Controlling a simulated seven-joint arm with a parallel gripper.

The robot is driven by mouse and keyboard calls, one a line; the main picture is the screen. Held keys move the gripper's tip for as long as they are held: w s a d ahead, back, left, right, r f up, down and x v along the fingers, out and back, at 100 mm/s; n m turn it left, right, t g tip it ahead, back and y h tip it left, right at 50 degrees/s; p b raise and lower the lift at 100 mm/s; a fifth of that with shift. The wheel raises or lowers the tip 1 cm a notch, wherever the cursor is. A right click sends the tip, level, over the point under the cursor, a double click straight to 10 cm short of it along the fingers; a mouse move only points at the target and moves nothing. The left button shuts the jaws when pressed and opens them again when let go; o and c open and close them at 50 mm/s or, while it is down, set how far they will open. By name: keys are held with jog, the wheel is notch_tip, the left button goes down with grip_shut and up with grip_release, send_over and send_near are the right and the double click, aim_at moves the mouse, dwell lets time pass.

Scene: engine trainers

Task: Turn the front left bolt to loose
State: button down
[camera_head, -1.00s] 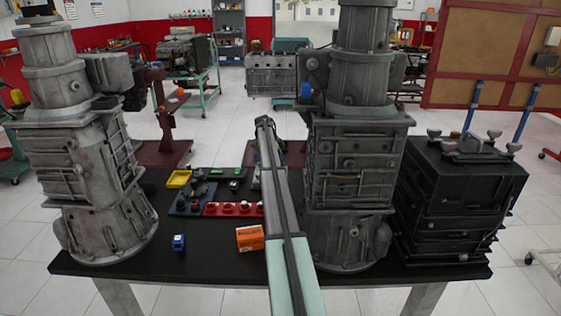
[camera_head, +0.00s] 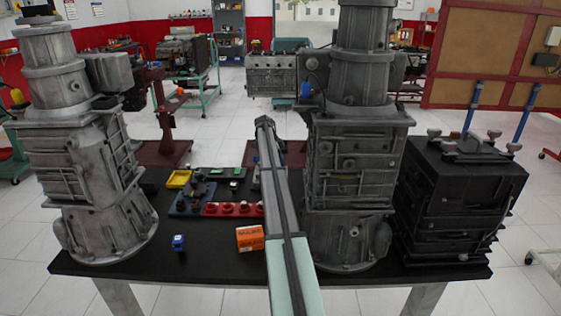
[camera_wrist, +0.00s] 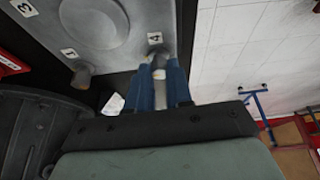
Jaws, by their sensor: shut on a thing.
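In the wrist view my gripper (camera_wrist: 159,68) has its blue fingers closed around a grey bolt (camera_wrist: 155,50) next to the label 4 on a grey plate (camera_wrist: 120,50). Another bolt (camera_wrist: 82,75) stands by a second label on the same plate, and label 3 is at the upper left. In the head view the dark block (camera_head: 460,200) with several bolts on its top stands at the right end of the bench. My gripper is hard to make out there. I cannot tell from the pictures alone which bolt is the front left one.
A tall grey gear housing (camera_head: 350,165) stands just left of the dark block, close to my arm. Another housing (camera_head: 85,170) is at the left. An orange box (camera_head: 250,238), a blue item (camera_head: 178,242) and a red tray (camera_head: 220,209) lie between them on the black bench.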

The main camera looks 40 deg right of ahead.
jog(key=n, duration=0.2)
jog(key=n+t+h, duration=0.1)
jog(key=shift+s+a+n, duration=0.15)
jog(key=shift+s+n, duration=0.1)
jog(key=shift+n, duration=0.05)
jog(key=n+t, duration=0.1)
jog(key=n, duration=0.3)
jog(key=shift+s+n+t, duration=0.2)
jog(key=shift+n+t, duration=0.1)
jog(key=shift+t, duration=0.1)
jog(key=n+t, duration=0.1)
jog(key=n, duration=0.3)
jog(key=shift+s+t, duration=0.15)
jog(key=shift+t, duration=0.25)
jog(key=shift+n+t+y, duration=0.3)
jog(key=shift+n+t, duration=0.3)
jog(key=shift+n, duration=1.3)
jog(key=shift+s, duration=0.1)
jog(key=c, duration=1)
grip_release()
jog(key=v, duration=1.3)
jog(key=shift+s+r, duration=0.1)
jog(key=shift+r, duration=0.3)
